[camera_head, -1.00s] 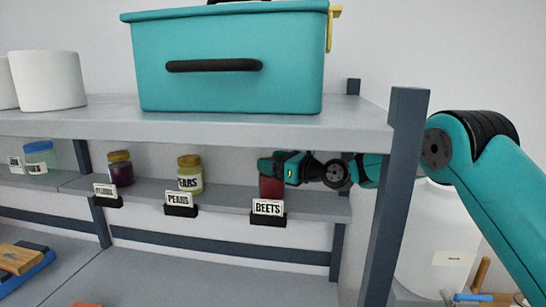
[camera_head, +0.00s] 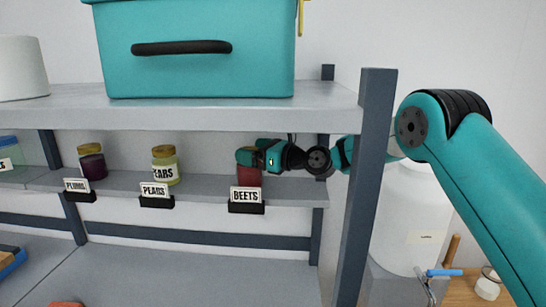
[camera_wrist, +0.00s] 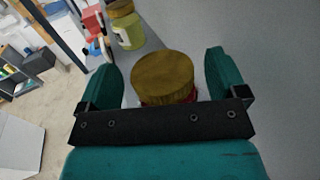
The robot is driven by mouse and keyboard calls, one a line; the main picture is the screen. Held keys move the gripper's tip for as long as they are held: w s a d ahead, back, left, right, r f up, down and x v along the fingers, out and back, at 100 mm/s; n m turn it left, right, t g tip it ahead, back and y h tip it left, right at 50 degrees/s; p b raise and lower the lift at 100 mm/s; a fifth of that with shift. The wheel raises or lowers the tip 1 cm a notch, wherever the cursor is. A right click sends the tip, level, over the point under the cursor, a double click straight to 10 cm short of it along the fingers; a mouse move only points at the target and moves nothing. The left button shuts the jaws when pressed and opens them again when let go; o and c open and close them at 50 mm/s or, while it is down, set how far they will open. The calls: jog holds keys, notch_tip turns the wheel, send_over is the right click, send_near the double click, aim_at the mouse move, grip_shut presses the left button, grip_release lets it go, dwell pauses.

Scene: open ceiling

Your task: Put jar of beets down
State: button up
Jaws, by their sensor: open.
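The jar of beets (camera_head: 249,177) is dark red and stands upright on the middle shelf, behind the BEETS label (camera_head: 246,195). My gripper (camera_head: 250,158) is at the jar's top and hides its upper part. In the wrist view, the jar's gold-brown lid (camera_wrist: 163,77) sits between the two teal fingers of my open gripper (camera_wrist: 165,80). A gap shows on each side of the lid. The jar's body is mostly hidden below the lid and the gripper's black bar.
A pears jar (camera_head: 165,167) and a plums jar (camera_head: 92,163) stand left on the same shelf (camera_head: 215,187). The upper shelf (camera_head: 200,112), holding a teal box (camera_head: 200,60), is close above my arm. A grey post (camera_head: 365,190) stands right of the jar.

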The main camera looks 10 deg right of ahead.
jog(key=b+v, duration=0.3)
jog(key=v, duration=0.7)
jog(key=shift+s+d+b, duration=0.2)
jog(key=shift+d+b, duration=0.15)
jog(key=shift+d, duration=0.05)
jog(key=shift+s, duration=0.1)
